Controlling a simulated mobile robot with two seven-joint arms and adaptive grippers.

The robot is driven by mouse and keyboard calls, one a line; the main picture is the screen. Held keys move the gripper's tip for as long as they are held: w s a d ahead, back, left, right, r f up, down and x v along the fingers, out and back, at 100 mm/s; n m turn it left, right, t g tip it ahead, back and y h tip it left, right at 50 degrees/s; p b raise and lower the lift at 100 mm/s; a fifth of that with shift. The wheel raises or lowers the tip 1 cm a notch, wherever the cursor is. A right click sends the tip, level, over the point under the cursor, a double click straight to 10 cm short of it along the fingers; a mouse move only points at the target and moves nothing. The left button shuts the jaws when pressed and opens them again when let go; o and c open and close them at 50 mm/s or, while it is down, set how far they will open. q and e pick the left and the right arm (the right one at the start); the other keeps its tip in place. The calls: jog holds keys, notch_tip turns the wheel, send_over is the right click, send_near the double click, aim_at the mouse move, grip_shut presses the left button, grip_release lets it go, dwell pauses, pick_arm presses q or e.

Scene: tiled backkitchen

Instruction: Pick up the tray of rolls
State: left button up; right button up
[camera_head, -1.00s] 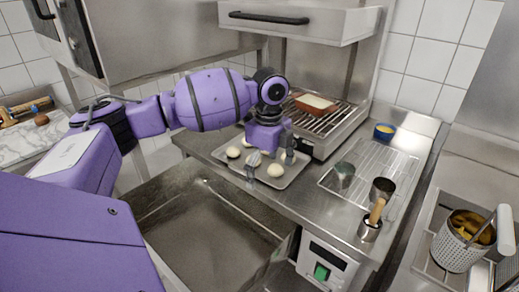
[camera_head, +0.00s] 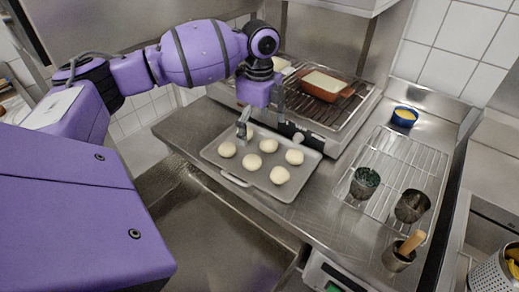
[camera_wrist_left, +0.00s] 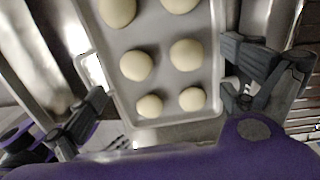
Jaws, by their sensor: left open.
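The grey tray (camera_head: 300,174) lies flat on the steel counter in the head view, with several pale round rolls (camera_head: 279,175) on it. It has a handle loop (camera_head: 236,180) on its near left edge. My left gripper (camera_head: 262,116) is open above the far side of the tray, pointing down, with nothing between its fingers. In the left wrist view the tray (camera_wrist_left: 163,75) shows between the spread fingers of the left gripper (camera_wrist_left: 165,92), apparently clear of both. Whether a fingertip touches the tray cannot be told. My right gripper is not in view.
Behind the tray stands a grill (camera_head: 345,118) with a brown dish (camera_head: 326,84). To the right are a wire rack (camera_head: 400,160), metal cups (camera_head: 411,206) and a blue bowl (camera_head: 404,116). An open steel basin (camera_head: 215,235) lies in front of the counter.

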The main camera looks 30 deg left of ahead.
aim_at(261, 151)
pick_arm(q)
notch_tip(261, 151, down, 2)
jog(key=shift+s+d, duration=0.15)
jog(key=f, duration=0.5)
jog(key=shift+d+f, duration=0.1)
jog(key=shift+d, duration=0.15)
jog(key=shift+c, duration=0.4)
jog(key=c, duration=1.3)
jog(key=shift+r, duration=0.2)
